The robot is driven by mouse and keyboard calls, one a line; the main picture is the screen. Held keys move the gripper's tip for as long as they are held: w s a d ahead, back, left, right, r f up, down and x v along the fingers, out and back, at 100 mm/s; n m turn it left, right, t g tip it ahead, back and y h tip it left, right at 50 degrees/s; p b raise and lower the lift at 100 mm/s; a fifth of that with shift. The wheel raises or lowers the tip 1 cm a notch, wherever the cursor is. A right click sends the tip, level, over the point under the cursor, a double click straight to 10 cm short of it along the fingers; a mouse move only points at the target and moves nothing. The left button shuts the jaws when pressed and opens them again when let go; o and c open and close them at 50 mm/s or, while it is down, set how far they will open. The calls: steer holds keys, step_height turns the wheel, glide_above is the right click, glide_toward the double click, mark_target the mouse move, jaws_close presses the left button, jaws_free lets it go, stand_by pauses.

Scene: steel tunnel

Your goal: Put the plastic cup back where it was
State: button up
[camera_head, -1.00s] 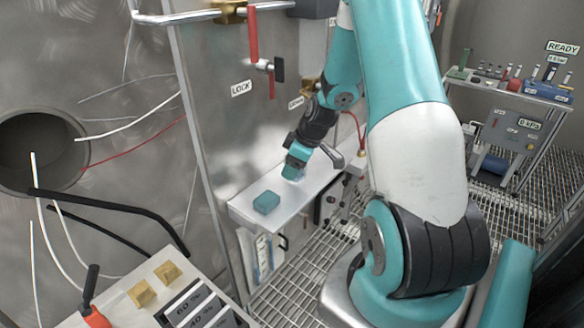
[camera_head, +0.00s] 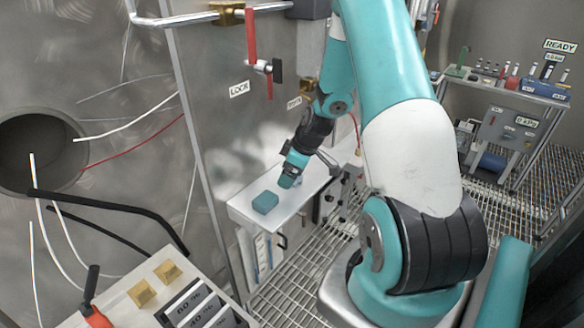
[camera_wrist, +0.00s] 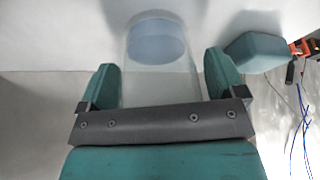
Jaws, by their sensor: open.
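The plastic cup (camera_wrist: 158,85) is clear, with a pale bluish round end, in the wrist view. It lies between the two teal fingers of my gripper (camera_wrist: 160,62), with a visible gap on the left side. My gripper is open around the cup. In the head view my gripper (camera_head: 289,180) is low over the small metal shelf (camera_head: 240,212) on the wall panel. The cup cannot be made out clearly there.
A teal block (camera_head: 265,202) sits on the shelf to the left of my gripper; it also shows in the wrist view (camera_wrist: 253,52). A red-handled lever (camera_head: 251,35) is on the panel above. A loaded cart (camera_head: 510,90) stands at the right.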

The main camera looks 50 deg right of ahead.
steer(key=b+v, duration=0.2)
steer(key=v, duration=1)
steer(key=s+a+r+n+g+y, duration=0.1)
steer(key=a+r, duration=0.3)
steer(key=a, duration=0.8)
steer(key=s+a+r+g+y, duration=0.1)
steer(key=a+r, duration=0.3)
steer(key=a, duration=0.7)
steer(key=s+a+r+g, duration=0.2)
steer(key=s+a+r, duration=0.1)
steer(key=s+a, duration=1)
steer(key=shift+s+n, duration=0.3)
steer(key=shift+s, duration=0.35)
steer(key=shift+a+r, duration=0.1)
